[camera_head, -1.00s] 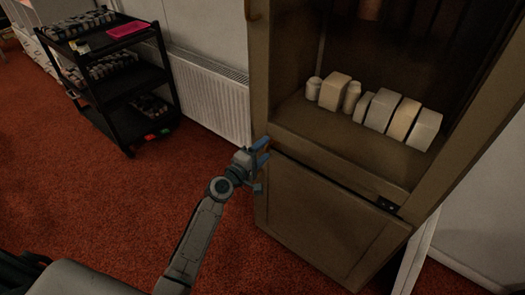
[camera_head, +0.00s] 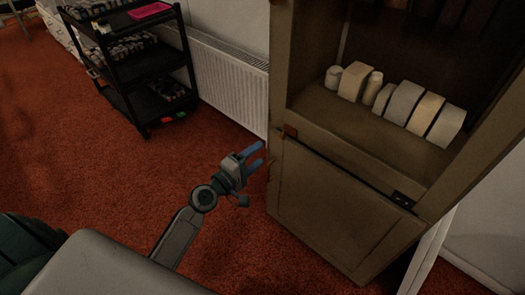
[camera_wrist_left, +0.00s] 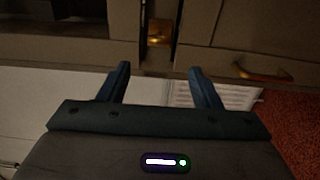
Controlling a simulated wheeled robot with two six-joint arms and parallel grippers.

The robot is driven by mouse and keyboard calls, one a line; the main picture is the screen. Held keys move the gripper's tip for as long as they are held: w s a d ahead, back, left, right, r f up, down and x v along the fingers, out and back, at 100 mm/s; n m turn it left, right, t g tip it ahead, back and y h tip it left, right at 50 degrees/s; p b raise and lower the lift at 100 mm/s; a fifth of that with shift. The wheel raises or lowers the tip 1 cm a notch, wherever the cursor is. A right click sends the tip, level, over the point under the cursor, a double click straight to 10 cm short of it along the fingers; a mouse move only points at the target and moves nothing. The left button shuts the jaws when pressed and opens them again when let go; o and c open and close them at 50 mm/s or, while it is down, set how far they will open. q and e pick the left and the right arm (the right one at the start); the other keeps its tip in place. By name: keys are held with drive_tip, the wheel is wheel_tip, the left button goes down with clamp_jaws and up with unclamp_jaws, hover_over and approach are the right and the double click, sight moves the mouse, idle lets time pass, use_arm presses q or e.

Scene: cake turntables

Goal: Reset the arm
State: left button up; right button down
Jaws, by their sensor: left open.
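My left gripper (camera_head: 257,156) is open and empty, its two blue fingers pointing right toward the brown wooden cabinet (camera_head: 330,205). A small gap of carpet and wall lies between its fingertips and the cabinet's left edge. In the left wrist view the open fingers (camera_wrist_left: 160,75) show in front of the cabinet, with nothing between them. A brass latch (camera_wrist_left: 159,35) and a brass handle (camera_wrist_left: 262,74) show on the cabinet there. My right gripper is not in view.
Several pale boxes and jars (camera_head: 400,103) stand on the cabinet's open shelf. A black trolley (camera_head: 130,65) with a pink tray (camera_head: 151,10) stands at the upper left. A white radiator (camera_head: 228,90) is on the wall. Red carpet (camera_head: 90,180) is clear at left.

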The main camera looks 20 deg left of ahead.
use_arm(q)
drive_tip(key=shift+s, duration=0.1)
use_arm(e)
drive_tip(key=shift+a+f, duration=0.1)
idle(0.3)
